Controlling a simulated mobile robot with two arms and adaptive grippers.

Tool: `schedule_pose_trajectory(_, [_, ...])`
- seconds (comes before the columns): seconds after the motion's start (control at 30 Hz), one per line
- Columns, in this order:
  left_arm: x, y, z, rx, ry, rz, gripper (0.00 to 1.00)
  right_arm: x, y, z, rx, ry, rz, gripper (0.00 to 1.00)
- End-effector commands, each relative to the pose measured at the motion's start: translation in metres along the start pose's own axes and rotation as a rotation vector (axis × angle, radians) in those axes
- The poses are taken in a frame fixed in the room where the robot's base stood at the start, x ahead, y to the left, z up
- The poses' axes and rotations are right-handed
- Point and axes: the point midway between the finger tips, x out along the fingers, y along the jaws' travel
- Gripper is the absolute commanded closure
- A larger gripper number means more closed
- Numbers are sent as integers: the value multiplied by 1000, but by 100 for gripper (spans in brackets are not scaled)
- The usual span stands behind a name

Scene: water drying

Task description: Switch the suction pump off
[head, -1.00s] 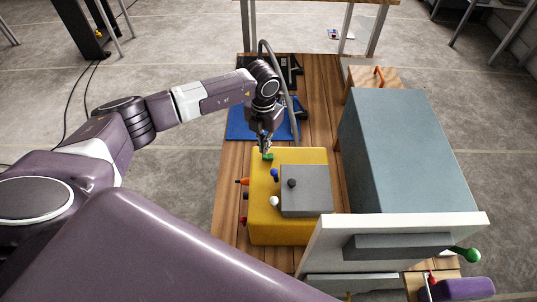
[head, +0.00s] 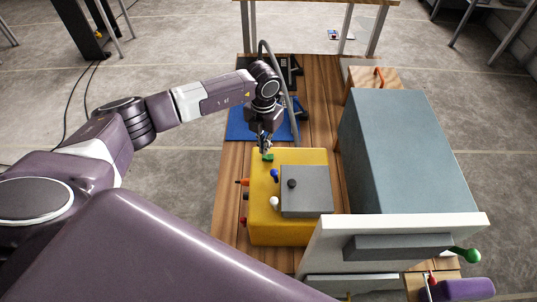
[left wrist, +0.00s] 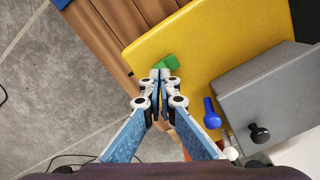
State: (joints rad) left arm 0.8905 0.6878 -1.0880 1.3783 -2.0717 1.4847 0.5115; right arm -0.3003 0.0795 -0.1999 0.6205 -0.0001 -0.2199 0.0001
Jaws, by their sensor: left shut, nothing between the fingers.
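A yellow box (head: 290,236) with a grey block (head: 310,203) on it stands on the wooden bench; it looks like the suction pump. A small green lever (head: 268,157) sits near its far left corner and also shows in the left wrist view (left wrist: 167,63). My left gripper (head: 264,150) points down at this lever, its fingers shut and empty. In the left wrist view the fingertips (left wrist: 160,75) are right by the green lever; I cannot tell whether they touch it. My right gripper is not in view.
Blue (left wrist: 211,114), black (left wrist: 259,133) and white (head: 273,201) knobs stand close by on the box and block. Orange and red fittings stick out on its left side. A large blue-grey cabinet (head: 395,140) blocks the right. A grey hose (head: 292,110) runs behind the gripper over a blue mat (head: 242,122).

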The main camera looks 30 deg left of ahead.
Motion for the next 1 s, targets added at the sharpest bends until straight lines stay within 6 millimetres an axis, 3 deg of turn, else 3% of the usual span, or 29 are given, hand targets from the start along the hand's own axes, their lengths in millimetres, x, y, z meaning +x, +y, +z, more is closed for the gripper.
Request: schedule_pose_trajectory(1.0, [19, 0, 0, 0, 0, 0, 100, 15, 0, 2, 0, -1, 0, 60])
